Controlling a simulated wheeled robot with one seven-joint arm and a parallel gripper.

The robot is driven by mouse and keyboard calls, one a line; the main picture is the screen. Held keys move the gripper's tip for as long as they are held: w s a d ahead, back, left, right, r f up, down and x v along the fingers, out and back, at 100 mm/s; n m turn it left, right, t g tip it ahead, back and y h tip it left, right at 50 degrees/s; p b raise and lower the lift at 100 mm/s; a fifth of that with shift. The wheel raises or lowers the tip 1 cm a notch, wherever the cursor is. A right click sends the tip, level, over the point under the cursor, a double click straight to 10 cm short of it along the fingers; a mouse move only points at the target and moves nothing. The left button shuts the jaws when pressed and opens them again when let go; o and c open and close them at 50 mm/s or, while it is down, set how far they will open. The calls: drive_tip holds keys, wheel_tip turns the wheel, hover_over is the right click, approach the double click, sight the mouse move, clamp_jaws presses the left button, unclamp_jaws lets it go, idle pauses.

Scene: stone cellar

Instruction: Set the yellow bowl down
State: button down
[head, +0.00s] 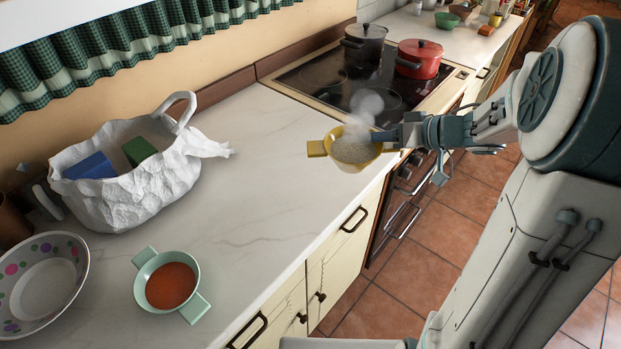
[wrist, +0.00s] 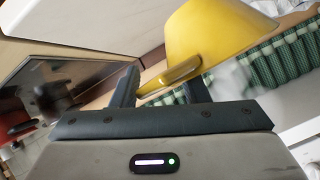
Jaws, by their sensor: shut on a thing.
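The yellow bowl (head: 355,154) has two flat handles and greyish contents, and pale steam rises from it. It is at the counter's front edge near the stove; the head view does not clearly show whether it touches the counter. My gripper (head: 398,138) is shut on the bowl's right handle. In the wrist view the yellow bowl (wrist: 215,32) fills the upper right, and its handle lies between the two dark fingers of my gripper (wrist: 160,88). The white marbled counter (head: 265,160) extends to the left of the bowl.
A mint bowl (head: 190,310) of red soup, a spotted dish (head: 70,262) and a white bag (head: 150,192) stand on the left counter. A black stovetop (head: 325,75) holds a grey pot (head: 364,46) and a red pot (head: 419,60). The mid-counter is clear.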

drive_tip(key=x, duration=0.4)
drive_tip(key=b+x, duration=0.1)
drive_tip(key=x, duration=0.4)
drive_tip(key=s+x, duration=0.1)
drive_tip(key=x, duration=0.3)
drive_tip(key=shift+a+f, duration=0.3)
drive_tip(key=shift+f, duration=0.15)
drive_tip(key=shift+d+f+b, duration=0.1)
drive_tip(key=shift+f+b, duration=0.55)
drive_tip(key=shift+f, duration=1.3)
drive_tip(key=c, duration=0.8)
unclamp_jaws()
drive_tip(key=shift+f, duration=0.1)
